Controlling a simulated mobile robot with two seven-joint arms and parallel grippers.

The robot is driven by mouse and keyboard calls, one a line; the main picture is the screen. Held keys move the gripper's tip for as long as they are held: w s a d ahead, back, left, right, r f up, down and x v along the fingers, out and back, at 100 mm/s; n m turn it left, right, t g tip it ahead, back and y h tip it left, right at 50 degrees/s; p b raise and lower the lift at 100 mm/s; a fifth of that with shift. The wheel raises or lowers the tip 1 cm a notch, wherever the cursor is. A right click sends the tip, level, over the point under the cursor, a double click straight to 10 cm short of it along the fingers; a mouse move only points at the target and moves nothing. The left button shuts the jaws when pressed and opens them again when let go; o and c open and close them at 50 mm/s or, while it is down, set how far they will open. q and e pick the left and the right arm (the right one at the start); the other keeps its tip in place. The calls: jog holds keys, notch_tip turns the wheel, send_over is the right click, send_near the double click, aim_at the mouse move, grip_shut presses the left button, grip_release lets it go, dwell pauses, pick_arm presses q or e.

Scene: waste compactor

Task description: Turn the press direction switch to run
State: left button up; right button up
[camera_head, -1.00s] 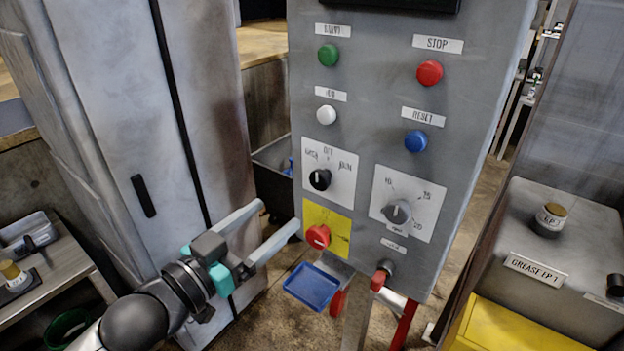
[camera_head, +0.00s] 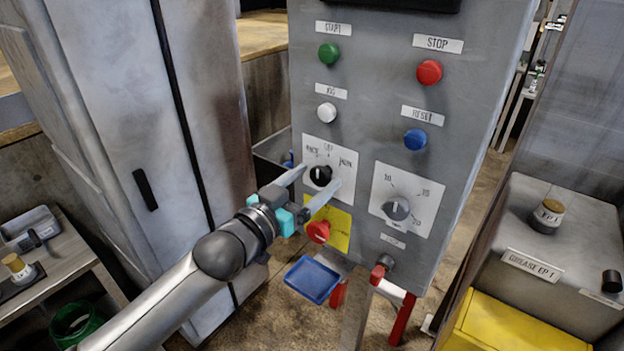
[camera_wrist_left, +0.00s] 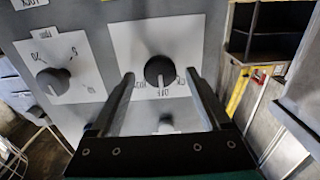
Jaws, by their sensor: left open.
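The press direction switch is a black round knob (camera_head: 320,175) on a white plate with position labels, OFF at the top. It also shows in the left wrist view (camera_wrist_left: 160,71), upside down, where its pale mark seems to point at OFF. My left gripper (camera_head: 321,176) is open, its fingertips on either side of the knob in the head view. In the left wrist view the two fingers (camera_wrist_left: 162,88) flank the knob with gaps on both sides; contact is not visible. My right gripper is in neither view.
Green (camera_head: 328,53), red (camera_head: 429,72), white (camera_head: 326,113) and blue (camera_head: 416,140) buttons sit above on the grey panel. A numbered dial (camera_head: 397,208) is to the right. A red knob on a yellow plate (camera_head: 341,228) sits just below. A grey cabinet (camera_head: 110,110) stands left.

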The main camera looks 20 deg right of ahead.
pick_arm(q)
grip_shut()
dwell(0.7)
